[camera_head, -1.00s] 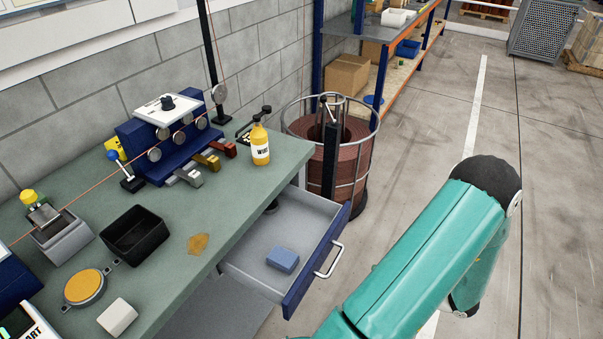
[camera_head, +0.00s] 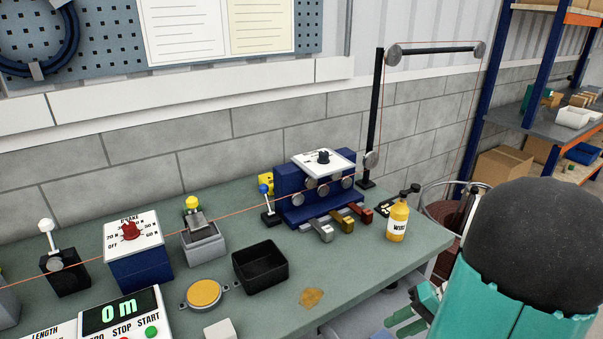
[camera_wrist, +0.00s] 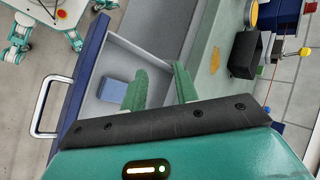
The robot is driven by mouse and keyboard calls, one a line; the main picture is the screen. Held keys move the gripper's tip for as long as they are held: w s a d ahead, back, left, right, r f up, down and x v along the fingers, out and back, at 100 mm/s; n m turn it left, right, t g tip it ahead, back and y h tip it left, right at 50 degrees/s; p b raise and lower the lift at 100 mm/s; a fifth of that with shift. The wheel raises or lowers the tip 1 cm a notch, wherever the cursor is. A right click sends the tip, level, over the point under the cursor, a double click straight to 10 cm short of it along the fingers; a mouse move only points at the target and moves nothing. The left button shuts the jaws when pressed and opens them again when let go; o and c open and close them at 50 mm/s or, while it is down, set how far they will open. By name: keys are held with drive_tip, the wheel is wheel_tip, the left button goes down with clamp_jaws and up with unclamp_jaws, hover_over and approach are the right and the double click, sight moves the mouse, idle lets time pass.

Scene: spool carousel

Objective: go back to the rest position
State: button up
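My gripper (camera_wrist: 160,88) shows in the wrist view with its two green fingers apart and nothing between them. It is over the open drawer and the bench edge. In the head view my gripper (camera_head: 405,318) is low at the right, beside the bench's front edge and partly hidden by my arm. The drawer (camera_wrist: 85,75) has a blue front and a long handle, and stands pulled out. A blue block (camera_wrist: 112,92) lies in it, apart from my fingers.
The green bench (camera_head: 370,268) carries a yellow bottle (camera_head: 397,221), a black bin (camera_head: 260,267), a blue roller unit (camera_head: 305,192) and a red-knobbed box (camera_head: 138,255). A post with pulleys (camera_head: 377,120) rises at the back. A wire spool (camera_head: 448,215) stands past the bench's right end.

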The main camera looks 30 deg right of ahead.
drive_tip(key=w+a+r+n+h, duration=0.1)
drive_tip(key=a+r+n+h, duration=0.3)
drive_tip(key=a+r, duration=0.4)
drive_tip(key=w+a+r+n+t+h, duration=0.1)
drive_tip(key=a+r, duration=0.7)
drive_tip(key=a, duration=0.8)
drive_tip(key=w+n+h, duration=0.1)
drive_tip(key=n+h, duration=0.1)
drive_tip(key=shift+r+n+h, duration=0.15)
drive_tip(key=shift+n+h, duration=0.25)
drive_tip(key=shift+d, duration=0.2)
